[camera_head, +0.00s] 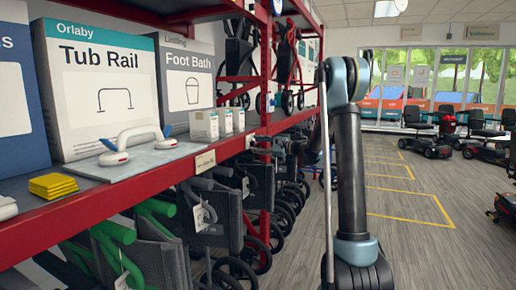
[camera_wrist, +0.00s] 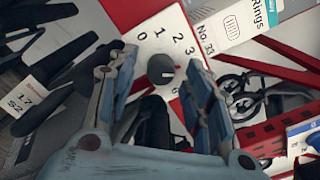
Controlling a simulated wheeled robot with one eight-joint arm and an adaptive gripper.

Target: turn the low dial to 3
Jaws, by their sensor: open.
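In the wrist view a round dark grey dial knob (camera_wrist: 161,69) sits on a white panel (camera_wrist: 146,22) printed with numbers, of which 0, 1, 2 and 3 read clearly along its upper side. The 3 is to the knob's upper right. I cannot tell which number the knob points to. My gripper (camera_wrist: 158,75) is open, one finger to the left of the knob and the other to the right. The knob shows between the fingers; contact is not visible. The lower panel is partly hidden by my gripper. I cannot make out the dial in the head view.
A red shelf (camera_head: 112,199) carries a Tub Rail box (camera_head: 101,85), a Foot Bath box (camera_head: 187,82) and yellow pads (camera_head: 53,186). Folded walkers and wheelchairs (camera_head: 215,225) stand below. A grey-floored aisle (camera_head: 410,230) is clear at the right, with scooters (camera_head: 430,145) beyond.

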